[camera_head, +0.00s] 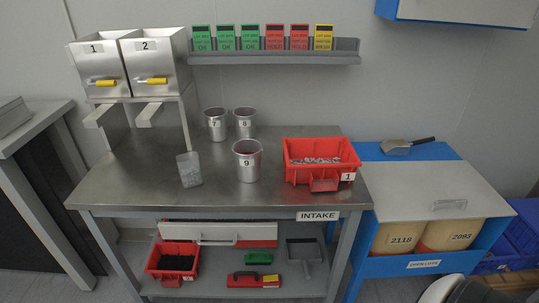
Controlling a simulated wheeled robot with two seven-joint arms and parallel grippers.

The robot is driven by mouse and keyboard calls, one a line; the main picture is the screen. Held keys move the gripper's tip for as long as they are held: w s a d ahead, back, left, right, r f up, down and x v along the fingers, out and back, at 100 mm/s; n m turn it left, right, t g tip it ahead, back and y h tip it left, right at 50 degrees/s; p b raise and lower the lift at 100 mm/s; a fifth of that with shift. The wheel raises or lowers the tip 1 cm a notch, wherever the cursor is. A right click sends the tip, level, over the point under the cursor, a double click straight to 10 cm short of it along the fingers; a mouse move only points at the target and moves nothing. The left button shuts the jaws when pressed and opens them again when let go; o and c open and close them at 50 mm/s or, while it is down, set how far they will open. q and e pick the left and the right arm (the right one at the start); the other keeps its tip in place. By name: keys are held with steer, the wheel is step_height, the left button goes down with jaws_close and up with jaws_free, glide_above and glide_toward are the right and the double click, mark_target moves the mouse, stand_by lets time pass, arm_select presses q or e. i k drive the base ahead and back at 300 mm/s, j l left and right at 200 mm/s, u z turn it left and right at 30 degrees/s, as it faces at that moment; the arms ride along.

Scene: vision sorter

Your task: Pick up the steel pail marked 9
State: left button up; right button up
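The steel pail marked 9 (247,173) stands upright on the steel table (130,190), near its middle. Its open top faces up and its label faces me. Two more steel pails, marked 7 (216,133) and 8 (245,132), stand close together behind it. Neither of my grippers shows in the head view.
A clear scoop-like container (189,169) is left of pail 9. A red bin (320,172) of metal parts is to its right. Hoppers 1 (104,77) and 2 (150,58) stand at the back left. A card shelf (270,59) hangs above. The table front is clear.

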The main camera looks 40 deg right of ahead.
mark_target(247, 153)
steer(key=z, duration=1)
